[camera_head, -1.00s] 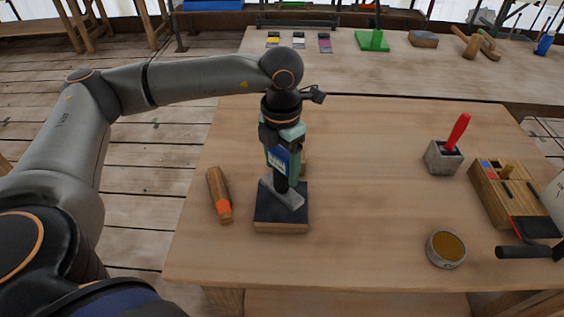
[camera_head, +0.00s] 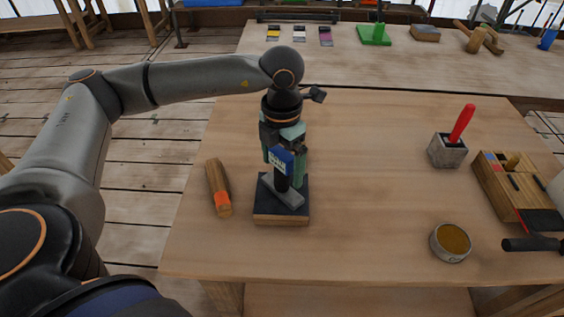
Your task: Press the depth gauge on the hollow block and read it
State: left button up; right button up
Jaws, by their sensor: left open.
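The depth gauge (camera_head: 281,161) has a blue display, a dark body and a grey crossbar foot. It stands upright on a low wooden block with a dark top (camera_head: 262,207), left of the table's middle. The foot lies slantwise across that top. I see no hollow in this block; the foot and gauge hide part of its top. My left gripper (camera_head: 284,150) comes down from above with its greenish fingers apart, one on each side of the gauge's upper part. I cannot tell whether they touch it. The display is too small to read. My right gripper is not in view.
A wooden tool with an orange band (camera_head: 219,188) lies left of the block. At right are a grey cube holder with a red-handled tool (camera_head: 448,151), a round tin (camera_head: 450,242), a wooden organiser (camera_head: 497,183) and a black handle (camera_head: 530,244). The table's middle is clear.

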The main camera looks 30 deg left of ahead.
pick_arm(q)
notch_tip(320, 180, up, 13)
jog(key=shift+f, duration=0.2)
dwell(0.4)
